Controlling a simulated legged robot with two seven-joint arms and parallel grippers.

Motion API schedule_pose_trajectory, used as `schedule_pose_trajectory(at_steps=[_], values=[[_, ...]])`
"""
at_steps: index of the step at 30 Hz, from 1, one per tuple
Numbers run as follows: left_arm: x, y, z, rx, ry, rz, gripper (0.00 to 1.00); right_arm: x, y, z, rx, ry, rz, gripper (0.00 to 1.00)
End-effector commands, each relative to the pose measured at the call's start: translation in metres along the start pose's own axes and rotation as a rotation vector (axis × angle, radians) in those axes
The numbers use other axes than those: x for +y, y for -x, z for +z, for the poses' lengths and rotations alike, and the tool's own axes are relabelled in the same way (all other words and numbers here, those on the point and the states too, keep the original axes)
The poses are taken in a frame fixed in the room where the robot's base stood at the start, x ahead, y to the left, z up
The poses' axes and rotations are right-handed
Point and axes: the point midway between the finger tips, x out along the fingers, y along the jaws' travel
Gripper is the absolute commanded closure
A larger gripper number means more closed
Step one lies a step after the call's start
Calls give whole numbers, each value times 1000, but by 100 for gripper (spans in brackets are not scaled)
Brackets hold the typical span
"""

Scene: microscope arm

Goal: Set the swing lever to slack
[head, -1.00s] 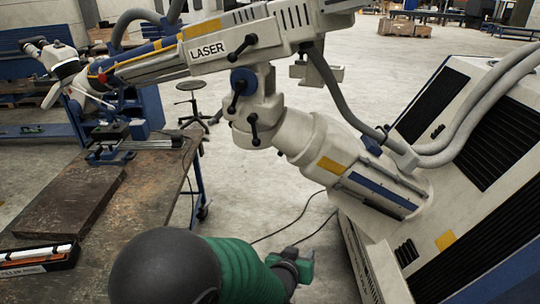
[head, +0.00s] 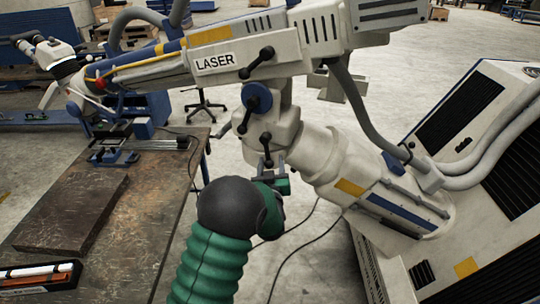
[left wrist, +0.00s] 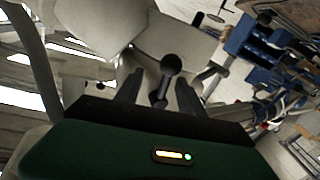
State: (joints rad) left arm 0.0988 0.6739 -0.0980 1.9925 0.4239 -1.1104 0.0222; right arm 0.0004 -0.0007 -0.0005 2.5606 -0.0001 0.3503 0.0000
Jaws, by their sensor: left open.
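The white laser arm (head: 330,150) carries several black ball-ended levers. One lever (head: 258,62) is beside the LASER label, one (head: 246,118) is below the blue knob, and a lower one (head: 267,148) points down from the joint housing. I cannot tell which is named the swing lever. My left gripper (head: 270,172) is open, just below the lower lever. In the left wrist view a black lever (left wrist: 165,80) with a round knob shows between the two open fingers (left wrist: 157,92); I cannot tell whether they touch it. My right gripper is out of view.
A worn workbench (head: 140,225) stands at the left, with a flat plate (head: 70,212) and an open tool case (head: 40,277) on it. The white machine cabinet (head: 470,150) with grey hoses fills the right. Cables lie on the open floor.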

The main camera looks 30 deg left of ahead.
Motion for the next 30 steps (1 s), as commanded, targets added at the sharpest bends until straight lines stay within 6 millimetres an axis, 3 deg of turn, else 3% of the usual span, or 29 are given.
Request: schedule_pose_trajectory(at_steps=[3,6,13,23,30], values=[[-5,-20,1,-3,1,-3,54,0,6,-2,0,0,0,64],[-8,-27,2,-4,4,-3,54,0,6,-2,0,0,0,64],[-6,-25,2,-2,3,-3,54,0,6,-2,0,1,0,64],[-5,-23,2,-3,1,-3,98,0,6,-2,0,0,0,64],[-5,-23,3,-5,2,-2,100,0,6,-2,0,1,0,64]])
